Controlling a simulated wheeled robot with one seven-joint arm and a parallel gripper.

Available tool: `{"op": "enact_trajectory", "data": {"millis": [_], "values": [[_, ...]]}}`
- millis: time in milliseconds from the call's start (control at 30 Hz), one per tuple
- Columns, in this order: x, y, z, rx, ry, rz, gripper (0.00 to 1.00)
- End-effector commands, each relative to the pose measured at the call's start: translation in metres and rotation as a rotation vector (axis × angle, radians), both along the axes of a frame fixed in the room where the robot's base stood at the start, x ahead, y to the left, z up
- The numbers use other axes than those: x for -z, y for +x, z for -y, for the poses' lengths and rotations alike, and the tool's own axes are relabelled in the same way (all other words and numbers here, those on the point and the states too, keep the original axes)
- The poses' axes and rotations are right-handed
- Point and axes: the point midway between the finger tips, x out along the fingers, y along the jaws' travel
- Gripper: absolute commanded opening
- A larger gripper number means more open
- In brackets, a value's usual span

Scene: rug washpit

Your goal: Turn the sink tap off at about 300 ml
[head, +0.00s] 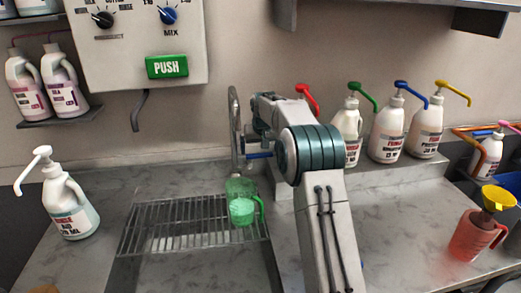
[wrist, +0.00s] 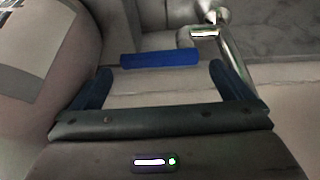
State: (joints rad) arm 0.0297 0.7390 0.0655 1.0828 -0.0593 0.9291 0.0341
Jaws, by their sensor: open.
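The tap's curved metal spout (head: 233,125) rises at the back of the sink. Its blue lever (head: 259,155) sticks out sideways near my arm in the head view. A green measuring jug (head: 235,188) stands upright on the wire rack, below the tap. Pale liquid or foam shows in its lower part; I cannot read the level or make out a stream. In the wrist view my gripper (wrist: 160,74) is open and empty. The blue lever (wrist: 160,59) lies crosswise just ahead, between the fingertips and apart from both. The chrome tap (wrist: 207,33) shows beyond. My arm hides the fingers in the head view.
The wire rack (head: 150,228) spans the sink. A white pump bottle (head: 72,210) stands left. Several pump bottles (head: 388,130) line the back ledge at right. A PUSH panel (head: 140,65) hangs above.

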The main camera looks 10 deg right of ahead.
Motion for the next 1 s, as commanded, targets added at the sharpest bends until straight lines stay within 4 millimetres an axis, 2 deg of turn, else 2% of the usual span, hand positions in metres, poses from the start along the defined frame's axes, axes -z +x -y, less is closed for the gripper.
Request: {"op": "enact_trajectory", "data": {"millis": [200,533,567,700,733,1000], "values": [[0.02,0.009,0.001,0.001,0.0,0.0,0.99],[0.023,0.01,0.001,0.002,0.001,0.001,0.99],[0.023,0.01,0.001,0.002,0.001,0.001,0.94],[0.023,0.01,0.001,0.002,0.001,0.001,0.55],[0.023,0.01,0.001,0.002,0.001,0.001,0.49],[0.024,0.006,-0.002,0.1,-0.001,0.0,0.49]]}}
